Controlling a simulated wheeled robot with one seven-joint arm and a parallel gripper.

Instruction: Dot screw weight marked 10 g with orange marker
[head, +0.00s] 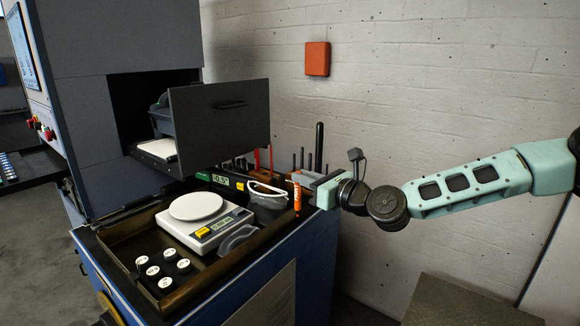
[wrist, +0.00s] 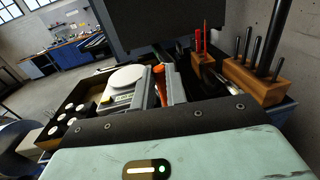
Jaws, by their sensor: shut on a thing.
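My gripper (head: 301,190) is shut on an orange marker (head: 297,197) and holds it upright over the right end of the brown tray (head: 110,247). In the wrist view the marker (wrist: 160,84) shows between the two grey fingers. Several dark screw weights with white tops, one of them here (head: 153,271), stand grouped at the front left of the tray, well left of my gripper. They also show at the left of the wrist view (wrist: 70,121). Their markings are too small to read, so I cannot tell which is 10 g.
A white scale (head: 205,228) with a round pan stands in the tray between weights and gripper. A grey cup (head: 268,204) stands beside the marker. A dark open machine door (head: 220,125) hangs above the back. Tools in wooden blocks (wrist: 255,80) stand at the right.

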